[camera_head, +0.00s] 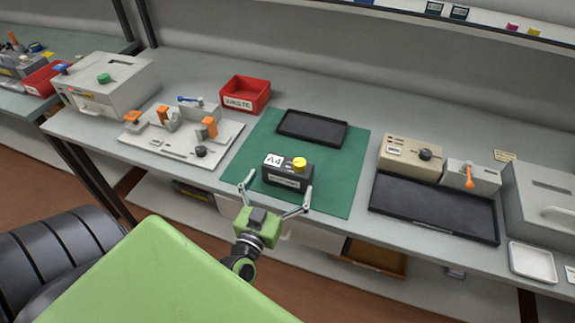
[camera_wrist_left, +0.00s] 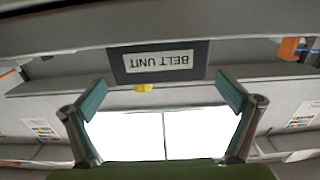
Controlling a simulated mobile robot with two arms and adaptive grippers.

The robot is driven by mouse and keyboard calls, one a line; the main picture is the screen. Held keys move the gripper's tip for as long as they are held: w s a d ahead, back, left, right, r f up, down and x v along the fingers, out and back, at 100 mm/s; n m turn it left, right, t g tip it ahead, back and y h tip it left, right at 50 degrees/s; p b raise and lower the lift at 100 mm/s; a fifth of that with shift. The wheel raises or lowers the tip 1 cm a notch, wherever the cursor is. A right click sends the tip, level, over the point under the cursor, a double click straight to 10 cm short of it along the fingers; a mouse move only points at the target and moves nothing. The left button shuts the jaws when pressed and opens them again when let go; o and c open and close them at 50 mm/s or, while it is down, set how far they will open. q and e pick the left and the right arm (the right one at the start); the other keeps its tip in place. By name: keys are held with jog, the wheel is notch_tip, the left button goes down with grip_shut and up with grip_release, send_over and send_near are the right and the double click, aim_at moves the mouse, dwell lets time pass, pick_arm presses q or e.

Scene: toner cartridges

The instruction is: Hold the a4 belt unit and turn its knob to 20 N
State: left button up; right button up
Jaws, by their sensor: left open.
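The A4 belt unit (camera_head: 287,180) is a small dark box standing on the green mat (camera_head: 338,181). It has a white A4 tag and a yellow knob (camera_head: 300,163) on top. Its front label reads upside down in the left wrist view, on the belt unit (camera_wrist_left: 158,62), with the yellow knob (camera_wrist_left: 143,88) below it. My left gripper (camera_head: 277,187) is open and empty, at the front of the unit, with its fingers spread toward the unit's two sides. I cannot tell whether they touch it. The knob's scale is too small to read. My right gripper is not in view.
A black tray (camera_head: 312,128) lies behind the unit. A red bin (camera_head: 245,94) and a fixture plate (camera_head: 181,146) stand to the left. A beige box with a dark knob (camera_head: 411,153) and a large black tray (camera_head: 434,207) are to the right. The mat around the unit is clear.

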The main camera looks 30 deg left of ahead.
aim_at(288, 168)
pick_arm(q)
jog(key=shift+p+x, duration=0.3)
jog(key=shift+x, duration=2.5)
jog(key=shift+c, duration=0.4)
